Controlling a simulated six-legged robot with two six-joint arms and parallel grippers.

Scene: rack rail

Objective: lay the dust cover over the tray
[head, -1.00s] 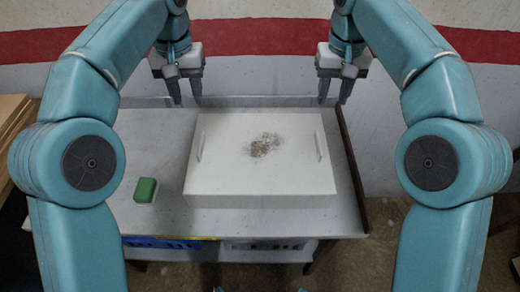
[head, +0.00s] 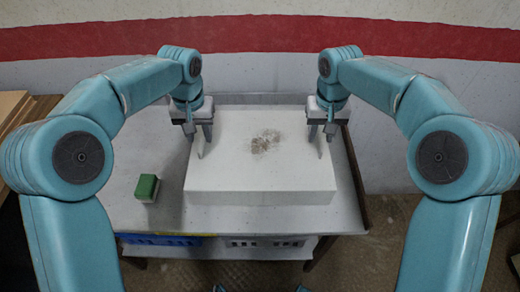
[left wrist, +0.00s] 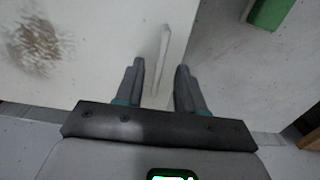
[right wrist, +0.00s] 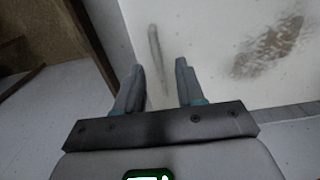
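A white box-shaped piece (head: 255,180), which looks like the dust cover, sits on the grey table, with a brown-grey smudge on top and a thin upright handle near each side. No separate tray shows, and I cannot tell if one is underneath. My left gripper (head: 198,133) is open above the left handle (left wrist: 164,42), which lies in line between its fingers in the left wrist view. My right gripper (head: 320,132) is open above the right handle (right wrist: 155,45), which lies between the finger lines in the right wrist view. Neither gripper is visibly touching a handle.
A green block with a pale base (head: 147,187) stands on the table left of the cover; it also shows in the left wrist view (left wrist: 268,12). A dark raised edge (head: 357,175) runs along the table's right side. A blue crate (head: 160,240) is below the table.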

